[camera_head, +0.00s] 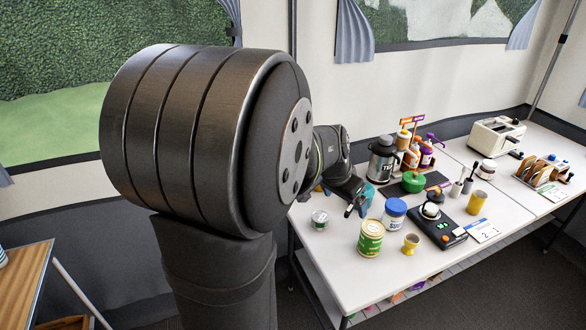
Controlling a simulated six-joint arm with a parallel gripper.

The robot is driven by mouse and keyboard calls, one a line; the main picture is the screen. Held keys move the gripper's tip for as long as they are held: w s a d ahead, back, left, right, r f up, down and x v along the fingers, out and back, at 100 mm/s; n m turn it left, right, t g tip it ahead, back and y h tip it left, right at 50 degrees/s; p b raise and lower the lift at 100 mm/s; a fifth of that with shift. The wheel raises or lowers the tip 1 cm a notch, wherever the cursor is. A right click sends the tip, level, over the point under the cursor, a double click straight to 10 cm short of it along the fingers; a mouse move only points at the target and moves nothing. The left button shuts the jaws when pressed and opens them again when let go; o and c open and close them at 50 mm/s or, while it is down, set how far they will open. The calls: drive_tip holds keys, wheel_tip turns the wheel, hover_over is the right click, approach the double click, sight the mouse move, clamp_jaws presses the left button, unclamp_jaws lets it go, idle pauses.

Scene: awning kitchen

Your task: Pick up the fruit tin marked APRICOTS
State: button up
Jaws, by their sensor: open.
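No label reading APRICOTS is legible, so I cannot tell which container is the named tin. A green tin with a cream top (371,240) stands upright near the table's front edge. A small low tin with a green and pale label (320,221) stands to its left.
A toaster (496,136) is farther back. The front left corner is clear.

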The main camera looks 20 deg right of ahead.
drive_tip(key=m, duration=0.2)
approach(373, 227)
drive_tip(key=shift+g, duration=0.4)
drive_tip(key=x, duration=0.5)
drive_tip(key=w+x, duration=0.1)
drive_tip(key=x, duration=0.1)
drive_tip(key=shift+w+d+f, duration=0.1)
drive_tip(key=shift+d+f, duration=0.1)
drive_tip(key=shift+f, duration=0.1)
drive_tip(key=shift+x, duration=2.65)
drive_tip(key=shift+s+a, duration=0.15)
drive_tip(key=shift+s, duration=0.15)
drive_tip(key=shift+c, duration=0.2)
drive_tip(key=c, duration=1.4)
drive_tip(key=shift+o, duration=0.2)
